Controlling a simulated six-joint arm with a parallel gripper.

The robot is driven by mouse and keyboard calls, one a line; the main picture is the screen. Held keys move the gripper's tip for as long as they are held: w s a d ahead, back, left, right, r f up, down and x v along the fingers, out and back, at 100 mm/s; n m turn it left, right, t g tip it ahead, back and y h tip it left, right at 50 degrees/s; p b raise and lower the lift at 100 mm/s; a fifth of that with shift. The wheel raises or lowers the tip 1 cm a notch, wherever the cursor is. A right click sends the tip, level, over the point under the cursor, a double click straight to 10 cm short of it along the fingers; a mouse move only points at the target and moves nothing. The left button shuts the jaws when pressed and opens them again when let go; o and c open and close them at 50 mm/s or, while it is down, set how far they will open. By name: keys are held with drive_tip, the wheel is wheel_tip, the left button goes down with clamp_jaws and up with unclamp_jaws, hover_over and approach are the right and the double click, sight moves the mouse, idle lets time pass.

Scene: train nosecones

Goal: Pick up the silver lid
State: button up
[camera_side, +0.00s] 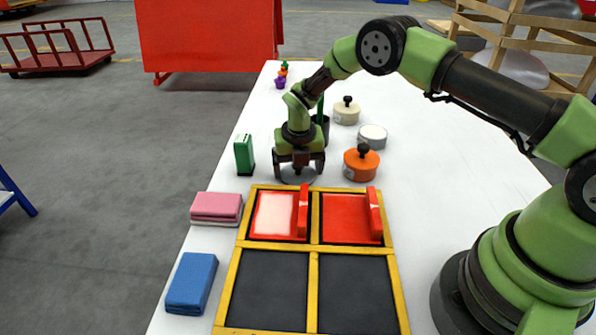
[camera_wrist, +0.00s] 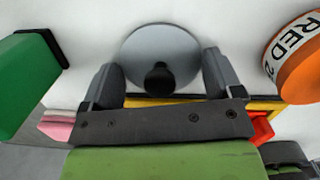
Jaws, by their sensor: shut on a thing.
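The silver lid (camera_wrist: 160,52) is a round grey disc with a black knob (camera_wrist: 158,78). In the wrist view it sits between the two fingers of my gripper (camera_wrist: 160,75), with its rim reaching toward both fingers. In the side view the lid (camera_side: 297,177) shows as a grey disc under my gripper (camera_side: 299,172), just behind the yellow-framed board. My gripper is shut on the lid, one finger on each side. Whether the lid touches the table or is slightly above it I cannot tell.
An orange pot (camera_side: 361,164) stands close to the right, and a green box (camera_side: 244,155) to the left. A white pot (camera_side: 372,137) and a cream pot (camera_side: 346,111) stand behind.

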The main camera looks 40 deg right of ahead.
wheel_tip(320, 180, up, 10)
drive_tip(key=shift+s+f, duration=0.1)
drive_tip(key=s+d+r+m+g, duration=0.1)
drive_tip(key=s+r+m, duration=0.35)
drive_tip(key=m, duration=0.75)
drive_tip(key=s+r+m+g, duration=0.1)
drive_tip(key=s+r+m, duration=0.1)
drive_tip(key=s+m, duration=0.75)
drive_tip(key=n+t, duration=0.1)
drive_tip(key=n, duration=1.1)
hover_over(374, 131)
wheel_tip(374, 131, down, 3)
drive_tip(key=shift+n+h, duration=0.25)
drive_tip(key=shift+h, duration=0.05)
drive_tip(key=f, duration=0.9)
drive_tip(key=shift+a+f, duration=0.25)
drive_tip(key=shift+f, duration=0.05)
